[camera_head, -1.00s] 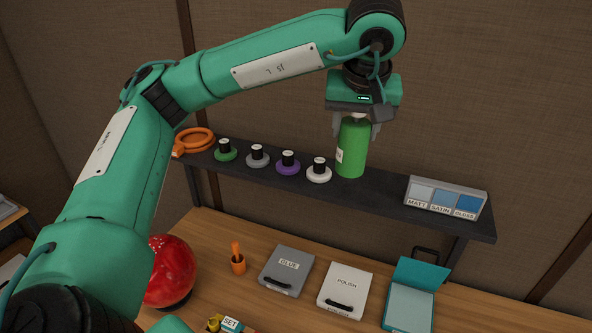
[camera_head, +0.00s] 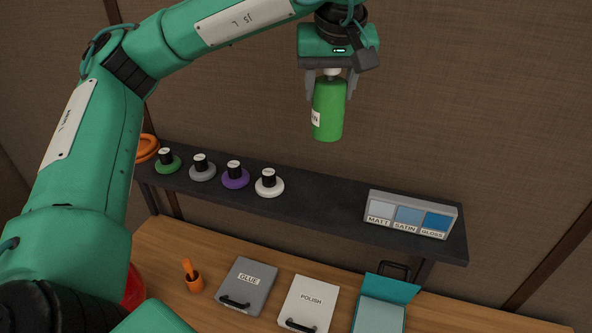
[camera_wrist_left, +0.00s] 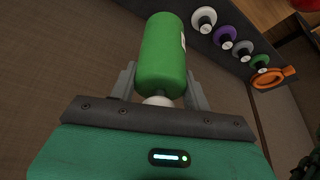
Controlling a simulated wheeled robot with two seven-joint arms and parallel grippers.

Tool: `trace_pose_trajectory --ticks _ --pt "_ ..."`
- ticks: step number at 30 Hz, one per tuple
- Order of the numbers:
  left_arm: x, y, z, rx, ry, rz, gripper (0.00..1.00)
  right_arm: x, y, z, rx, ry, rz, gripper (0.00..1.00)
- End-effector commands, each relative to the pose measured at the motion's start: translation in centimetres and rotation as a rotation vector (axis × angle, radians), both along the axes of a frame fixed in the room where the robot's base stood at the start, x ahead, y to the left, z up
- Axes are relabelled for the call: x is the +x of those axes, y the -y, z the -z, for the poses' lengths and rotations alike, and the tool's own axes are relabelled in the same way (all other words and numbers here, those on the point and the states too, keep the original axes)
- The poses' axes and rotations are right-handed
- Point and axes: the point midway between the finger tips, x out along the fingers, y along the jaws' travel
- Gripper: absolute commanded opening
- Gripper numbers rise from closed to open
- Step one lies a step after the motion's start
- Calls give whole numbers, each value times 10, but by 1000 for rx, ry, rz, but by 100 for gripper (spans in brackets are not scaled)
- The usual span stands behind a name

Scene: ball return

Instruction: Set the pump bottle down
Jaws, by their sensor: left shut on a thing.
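The pump bottle (camera_head: 328,112) is green with a white label and a pale neck. My left gripper (camera_head: 331,84) is shut on its top end and holds it upright in the air, apart from and above the dark shelf (camera_head: 320,198). In the left wrist view the green bottle (camera_wrist_left: 163,58) sits between the two grey fingers of my left gripper (camera_wrist_left: 160,90), with its neck towards the palm. My right gripper is not in view.
On the shelf stand several dark-topped round pieces, among them a white one (camera_head: 269,184), and a MATT, SATIN, GLOSS sample block (camera_head: 411,214). Bare shelf lies between these. GLUE (camera_head: 247,285) and POLISH (camera_head: 309,303) cases lie on the wooden bench below.

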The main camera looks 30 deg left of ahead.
Motion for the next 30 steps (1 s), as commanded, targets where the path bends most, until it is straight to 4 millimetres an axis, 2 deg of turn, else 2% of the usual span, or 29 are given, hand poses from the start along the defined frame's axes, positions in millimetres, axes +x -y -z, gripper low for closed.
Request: trace_pose_trajectory --ticks 3,7,11,19,24,30 --pt "0 0 20 -1 -5 0 21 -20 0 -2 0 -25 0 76" --pt "-1 0 40 -1 -6 1 21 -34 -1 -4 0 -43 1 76" --pt "0 0 59 0 -5 1 21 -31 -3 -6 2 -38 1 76" --pt "-1 0 97 -1 -5 0 21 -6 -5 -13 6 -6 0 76" --pt "-1 0 125 0 -4 1 21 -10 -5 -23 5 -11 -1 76" --pt "0 0 144 0 0 -1 21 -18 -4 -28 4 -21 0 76"
